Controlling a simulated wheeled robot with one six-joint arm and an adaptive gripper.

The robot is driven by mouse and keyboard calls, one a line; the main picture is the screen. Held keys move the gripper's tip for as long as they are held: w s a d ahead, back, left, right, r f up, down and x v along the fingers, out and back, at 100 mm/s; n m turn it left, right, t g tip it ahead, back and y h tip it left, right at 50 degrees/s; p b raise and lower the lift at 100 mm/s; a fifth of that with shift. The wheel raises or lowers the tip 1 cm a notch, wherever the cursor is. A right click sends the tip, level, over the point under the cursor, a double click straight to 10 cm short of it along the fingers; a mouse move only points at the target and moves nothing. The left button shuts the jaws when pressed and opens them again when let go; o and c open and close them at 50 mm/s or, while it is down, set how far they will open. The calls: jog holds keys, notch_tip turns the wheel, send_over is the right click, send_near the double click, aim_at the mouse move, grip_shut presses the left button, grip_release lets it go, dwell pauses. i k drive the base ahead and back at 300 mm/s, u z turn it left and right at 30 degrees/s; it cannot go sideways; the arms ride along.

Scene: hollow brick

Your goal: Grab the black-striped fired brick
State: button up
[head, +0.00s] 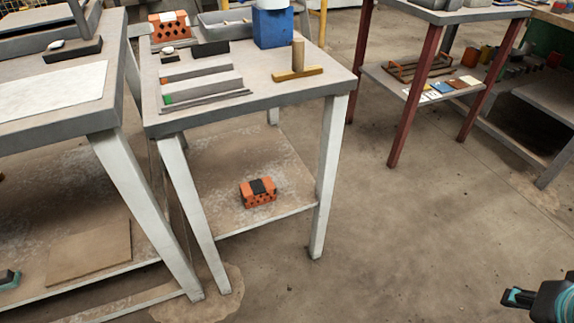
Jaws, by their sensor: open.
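The black-striped fired brick (258,193) is orange with holes in its side and a black band across its top. It rests on the lower shelf (225,215) of the middle table, near the shelf's front edge. Another orange hollow brick (169,28) with a pale mark on top stands at the back of the tabletop. My gripper (514,298) is at the bottom right corner, partly cut off by the picture edge. It is open, over the floor, well apart from the brick.
The middle tabletop (285,92) above the brick carries a blue box (272,27), a wooden tool (298,66) and grey strips. Its white front leg (329,175) stands right of the shelf. Concrete floor (390,235) is clear between there and my gripper.

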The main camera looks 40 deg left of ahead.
aim_at(261, 191)
jog(key=i, duration=3.2)
jog(key=u, duration=4.4)
